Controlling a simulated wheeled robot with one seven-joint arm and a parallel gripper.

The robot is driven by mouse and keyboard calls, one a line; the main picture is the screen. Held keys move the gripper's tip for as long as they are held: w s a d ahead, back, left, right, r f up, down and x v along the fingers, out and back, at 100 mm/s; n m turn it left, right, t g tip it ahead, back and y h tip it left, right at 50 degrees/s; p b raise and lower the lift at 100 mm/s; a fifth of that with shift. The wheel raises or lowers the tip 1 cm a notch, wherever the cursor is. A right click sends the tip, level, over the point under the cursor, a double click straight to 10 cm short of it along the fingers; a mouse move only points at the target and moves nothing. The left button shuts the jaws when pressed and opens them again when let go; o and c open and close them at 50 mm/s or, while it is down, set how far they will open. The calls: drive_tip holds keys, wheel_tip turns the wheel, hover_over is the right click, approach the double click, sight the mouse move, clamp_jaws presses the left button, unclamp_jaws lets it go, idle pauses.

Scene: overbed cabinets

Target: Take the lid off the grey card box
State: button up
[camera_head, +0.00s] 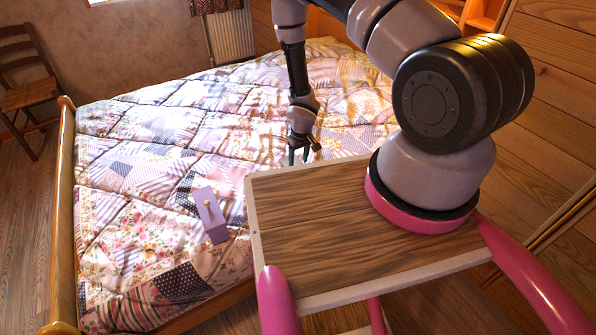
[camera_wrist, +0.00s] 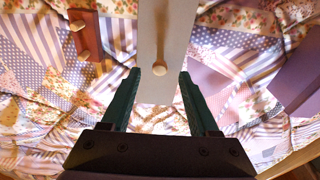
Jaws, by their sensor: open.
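The grey card box, seen from above in the wrist view, shows a long pale grey lid (camera_wrist: 165,25) with a small round wooden knob (camera_wrist: 158,69). My gripper (camera_wrist: 159,74) is open, its two dark green fingers on either side of the knob in the picture. The fingers hold nothing, and I cannot tell how high they are above the lid. In the head view my gripper (camera_head: 298,156) hangs low over the bed, beyond my wooden tray. I cannot make out the grey box there. The box's sides are hidden.
A lavender box (camera_head: 209,222) with a knob lies on the patchwork quilt (camera_head: 150,135). The bed's wooden footboard (camera_head: 66,200) stands left.

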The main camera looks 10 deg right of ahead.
drive_tip(key=shift+w+f, duration=0.1)
drive_tip(key=shift+f, duration=1.25)
clamp_jaws()
